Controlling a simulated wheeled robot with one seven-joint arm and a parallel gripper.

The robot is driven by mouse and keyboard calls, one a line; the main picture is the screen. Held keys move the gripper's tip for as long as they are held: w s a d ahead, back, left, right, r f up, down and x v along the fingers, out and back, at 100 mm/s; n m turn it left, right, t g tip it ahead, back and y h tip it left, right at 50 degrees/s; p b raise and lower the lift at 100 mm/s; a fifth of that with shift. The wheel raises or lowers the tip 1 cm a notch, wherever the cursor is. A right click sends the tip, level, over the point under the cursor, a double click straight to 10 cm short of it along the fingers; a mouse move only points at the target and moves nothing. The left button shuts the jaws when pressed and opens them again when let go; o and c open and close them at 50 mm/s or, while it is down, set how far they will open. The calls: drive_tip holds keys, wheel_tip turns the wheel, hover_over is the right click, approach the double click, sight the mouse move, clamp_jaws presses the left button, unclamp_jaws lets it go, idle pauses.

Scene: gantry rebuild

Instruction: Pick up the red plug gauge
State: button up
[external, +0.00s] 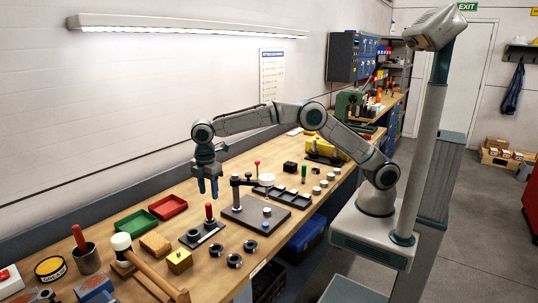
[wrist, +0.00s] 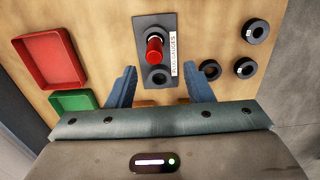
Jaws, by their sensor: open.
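The red plug gauge (external: 209,211) stands upright on a dark plate (external: 190,240) on the workbench. In the wrist view the red plug gauge (wrist: 155,48) is near the top centre, on the dark plate (wrist: 142,24) with a white label strip beside it. A dark ring (wrist: 158,76) sits on the same plate, nearer my gripper. My gripper (external: 207,187) points down above the gauge, with blue fingers. In the wrist view my gripper (wrist: 159,73) is open and empty, its fingers apart on either side of the plate's near end. The gauge lies beyond the fingertips in that view.
A red tray (wrist: 49,60) and a green tray (wrist: 73,103) lie left of the plate. Several loose dark rings (wrist: 210,69) lie right of it. A gauge stand (external: 239,192) on a dark base rises close to my gripper. A yellow block (external: 179,261) and mallet (external: 150,269) lie in front.

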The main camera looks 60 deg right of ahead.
sight(208, 204)
wheel_tip(208, 204, down, 3)
drive_tip(key=shift+f, duration=0.1)
drive_tip(key=shift+w+f+p, duration=0.2)
drive_tip(key=shift+f+p, duration=0.35)
drive_tip(key=shift+f, duration=0.8)
drive_tip(key=shift+w+f+p, duration=0.2)
drive_tip(key=shift+f+p, duration=0.35)
drive_tip(key=shift+f, duration=0.75)
drive_tip(key=shift+a, duration=0.1)
clamp_jaws()
